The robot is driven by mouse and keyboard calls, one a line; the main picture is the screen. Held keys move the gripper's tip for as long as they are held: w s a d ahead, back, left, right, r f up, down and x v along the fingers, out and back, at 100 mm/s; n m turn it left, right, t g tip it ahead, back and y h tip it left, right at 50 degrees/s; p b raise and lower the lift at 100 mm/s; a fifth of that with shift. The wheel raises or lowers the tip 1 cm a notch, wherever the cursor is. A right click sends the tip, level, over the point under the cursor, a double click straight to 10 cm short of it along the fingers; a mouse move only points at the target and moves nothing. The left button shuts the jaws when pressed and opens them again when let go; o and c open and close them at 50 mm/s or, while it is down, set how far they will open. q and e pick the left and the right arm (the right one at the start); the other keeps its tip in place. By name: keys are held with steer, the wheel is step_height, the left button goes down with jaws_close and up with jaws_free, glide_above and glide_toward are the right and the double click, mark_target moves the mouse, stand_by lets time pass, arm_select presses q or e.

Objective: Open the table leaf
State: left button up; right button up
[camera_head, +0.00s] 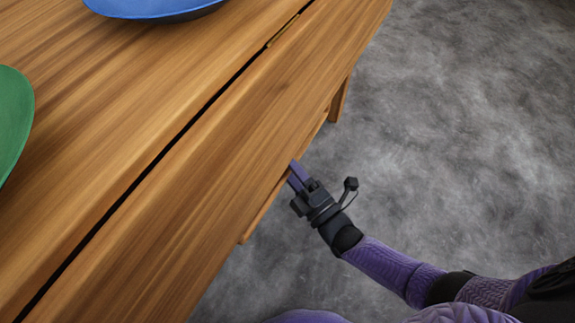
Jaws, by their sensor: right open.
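The wooden table (110,120) fills the left side of the view. Its leaf (215,150) is the long wooden strip along the right edge, set off from the top by a dark gap, with a small brass-coloured hinge (283,30) showing in the gap. The leaf looks tilted, but I cannot tell its exact angle. My right gripper (296,175) is at the leaf's lower right edge, with its purple fingers partly hidden by the wood. It is open, and I cannot tell whether it touches the leaf. My left gripper is not in view.
A blue dish (150,8) sits on the table at the top, cut off by the frame. A green dish (12,115) sits at the left edge. A table leg (339,100) stands below the leaf. The grey floor (460,130) to the right is clear.

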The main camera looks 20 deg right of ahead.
steer(key=shift+x, duration=0.8)
jaws_close()
stand_by(0.9)
